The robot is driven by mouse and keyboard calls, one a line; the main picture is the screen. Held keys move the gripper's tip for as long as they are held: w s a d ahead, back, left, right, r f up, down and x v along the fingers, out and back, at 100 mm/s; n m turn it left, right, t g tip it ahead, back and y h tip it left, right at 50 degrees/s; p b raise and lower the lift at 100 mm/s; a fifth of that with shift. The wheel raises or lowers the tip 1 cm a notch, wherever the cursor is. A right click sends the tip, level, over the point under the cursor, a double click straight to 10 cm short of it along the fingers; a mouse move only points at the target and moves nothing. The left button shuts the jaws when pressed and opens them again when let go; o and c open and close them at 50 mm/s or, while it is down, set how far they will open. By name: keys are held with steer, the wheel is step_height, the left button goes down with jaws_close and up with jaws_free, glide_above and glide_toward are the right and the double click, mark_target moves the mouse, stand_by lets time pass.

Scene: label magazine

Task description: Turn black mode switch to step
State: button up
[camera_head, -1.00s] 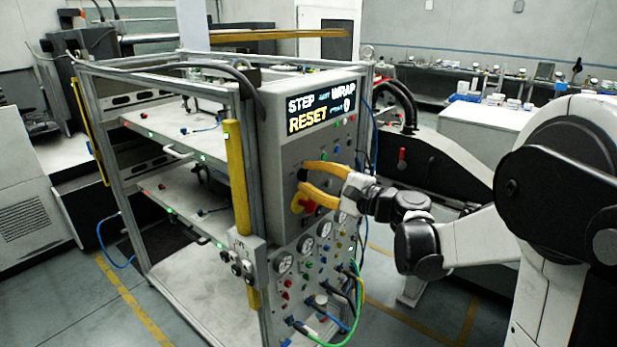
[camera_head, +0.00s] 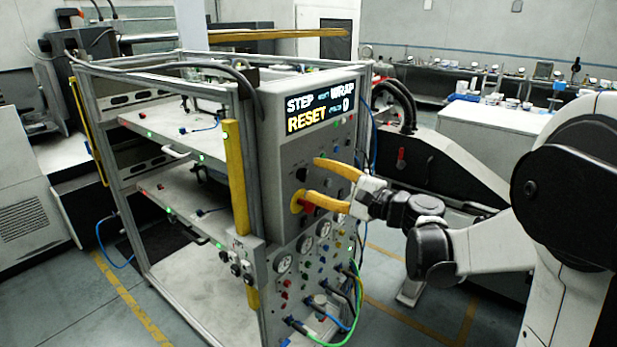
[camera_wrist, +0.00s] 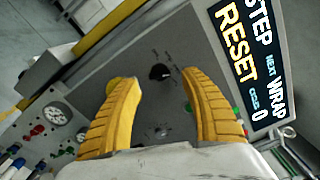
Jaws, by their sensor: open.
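The black mode switch (camera_head: 301,174) is a small round knob on the grey front panel (camera_head: 272,150), below the display. In the wrist view the switch (camera_wrist: 160,72) sits between and just beyond my fingertips; its pointer direction is too small to read surely. My gripper (camera_head: 312,177) has two yellow ribbed fingers. It is open and empty, facing the panel, with the fingers on either side of the switch and apart from it. The gripper (camera_wrist: 158,78) also fills the lower wrist view.
A red stop button on a yellow base (camera_head: 297,201) is just below the switch, partly behind my lower finger. Gauges (camera_head: 283,263), small coloured buttons and cables (camera_head: 345,325) crowd the lower panel. A yellow post (camera_head: 237,180) stands left of the panel.

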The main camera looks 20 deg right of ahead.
steer(key=v, duration=0.9)
steer(key=shift+s, duration=0.15)
steer(key=s+a+f+n+g+h+b, duration=0.2)
steer(key=s+a+f+n+g+h, duration=0.1)
steer(key=s+a+f+n+g, duration=0.5)
steer(key=s+f+n+h+b, duration=0.1)
steer(key=s+f+n+h, duration=0.6)
steer(key=s, duration=0.5)
steer(key=shift+d+t+h, duration=0.3)
steer(key=shift+d, duration=0.15)
steer(key=shift+f, duration=0.2)
